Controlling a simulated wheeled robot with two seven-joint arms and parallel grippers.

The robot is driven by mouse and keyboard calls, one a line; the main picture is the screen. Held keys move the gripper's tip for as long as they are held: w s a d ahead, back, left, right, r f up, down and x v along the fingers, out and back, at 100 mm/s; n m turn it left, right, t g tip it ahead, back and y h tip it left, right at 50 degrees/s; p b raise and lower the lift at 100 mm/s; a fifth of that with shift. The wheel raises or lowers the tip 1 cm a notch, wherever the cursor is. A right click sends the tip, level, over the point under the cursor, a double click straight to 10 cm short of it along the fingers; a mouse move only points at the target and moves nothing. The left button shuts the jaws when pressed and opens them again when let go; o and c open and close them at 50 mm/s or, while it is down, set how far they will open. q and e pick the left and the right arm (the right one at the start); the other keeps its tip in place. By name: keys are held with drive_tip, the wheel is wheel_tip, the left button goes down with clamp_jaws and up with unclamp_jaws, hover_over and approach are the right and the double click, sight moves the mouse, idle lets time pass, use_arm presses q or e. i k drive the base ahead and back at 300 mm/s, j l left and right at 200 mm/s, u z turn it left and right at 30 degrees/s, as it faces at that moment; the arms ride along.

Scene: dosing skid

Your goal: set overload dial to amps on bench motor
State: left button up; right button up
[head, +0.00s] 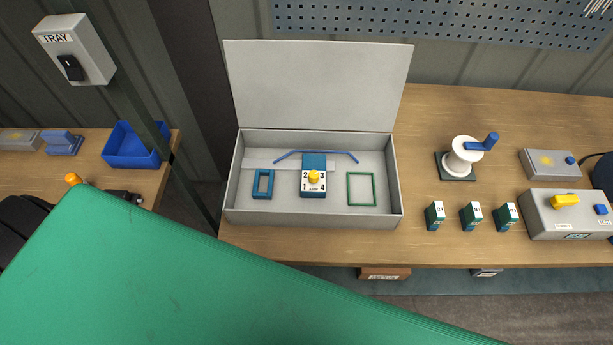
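A blue overload unit (313,163) sits in the middle of an open grey box on the bench. Its white dial face (305,185) carries the numbers 1 to 4 around a yellow knob (314,177); small lettering is below the knob. I cannot tell which number the knob points at. A blue wire or rod (330,152) runs across the top of the unit to both sides. No motor can be clearly made out. Neither of my grippers can be made out. A large green surface (200,270) fills the lower left and hides what is behind it.
The grey box (400,200) has its lid (318,85) raised at the back. A blue frame and a green frame (361,189) lie in it. On the right stand a white spool (463,157), several green blocks (472,216) and a grey control box (568,221). A blue bin (132,152) is left.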

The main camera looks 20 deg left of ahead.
sight(313, 174)
drive_tip(key=z, duration=1.45)
drive_tip(key=l+u, duration=0.1)
drive_tip(key=l, duration=0.35)
drive_tip(key=k+l+u, duration=0.15)
drive_tip(key=l, duration=0.3)
drive_tip(key=l+u, duration=0.1)
drive_tip(key=l, duration=0.3)
drive_tip(key=k+l+u, duration=0.1)
drive_tip(key=l, duration=0.35)
drive_tip(key=k+l+u, duration=0.1)
drive_tip(key=l, duration=0.3)
drive_tip(key=k+u, duration=0.1)
drive_tip(key=u, duration=1.75)
